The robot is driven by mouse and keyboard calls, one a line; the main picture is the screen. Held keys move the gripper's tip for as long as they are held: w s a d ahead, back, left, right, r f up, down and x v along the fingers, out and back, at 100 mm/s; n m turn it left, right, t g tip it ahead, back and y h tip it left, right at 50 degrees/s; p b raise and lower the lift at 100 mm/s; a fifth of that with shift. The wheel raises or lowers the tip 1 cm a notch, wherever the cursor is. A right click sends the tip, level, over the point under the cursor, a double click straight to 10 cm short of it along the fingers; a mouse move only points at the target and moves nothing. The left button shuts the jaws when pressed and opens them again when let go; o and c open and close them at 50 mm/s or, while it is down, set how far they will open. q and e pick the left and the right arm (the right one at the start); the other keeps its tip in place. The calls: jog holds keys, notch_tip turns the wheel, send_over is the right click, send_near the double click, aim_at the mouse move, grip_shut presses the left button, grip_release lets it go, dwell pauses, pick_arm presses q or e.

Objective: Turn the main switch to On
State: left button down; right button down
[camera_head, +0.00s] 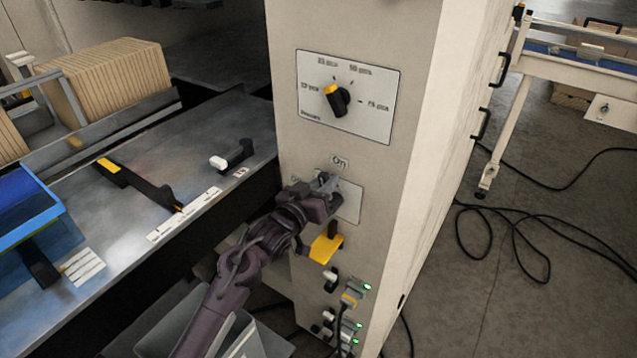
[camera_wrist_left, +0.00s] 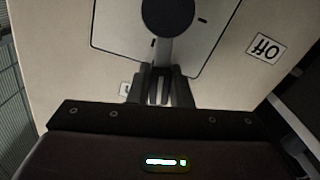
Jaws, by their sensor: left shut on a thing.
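The main switch sits on a pale plate (camera_head: 350,203) on the cream cabinet front, with an "On" label (camera_head: 339,161) above it. In the head view my left gripper (camera_head: 327,187) covers most of the switch. In the left wrist view its dark round knob (camera_wrist_left: 167,14) shows at the top, and an "Off" label (camera_wrist_left: 265,46) lies to the right. My left gripper (camera_wrist_left: 160,76) is shut on the switch; the gripped part is mostly hidden between the fingers. The knob's exact angle is hard to tell. My right gripper is not in view.
A yellow-tipped selector dial (camera_head: 338,100) is above the switch. A yellow flap (camera_head: 326,246) and several cables with green lights (camera_head: 350,325) are below. A metal table (camera_head: 120,225) with a blue tray (camera_head: 22,208) stands left. Black cables (camera_head: 520,235) lie on the floor right.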

pick_arm(q)
jog(key=shift+s+d+m, duration=0.25)
jog(key=shift+d+m, duration=0.05)
jog(key=shift+m, duration=0.4)
jog(key=shift+s+d+m, duration=0.25)
jog(key=shift+d+m, duration=0.05)
jog(key=shift+m, duration=0.4)
jog(key=c, duration=1.3)
grip_release()
jog(key=shift+b+v, duration=1.05)
jog(key=shift+v, duration=2.85)
jog(key=shift+d, duration=0.1)
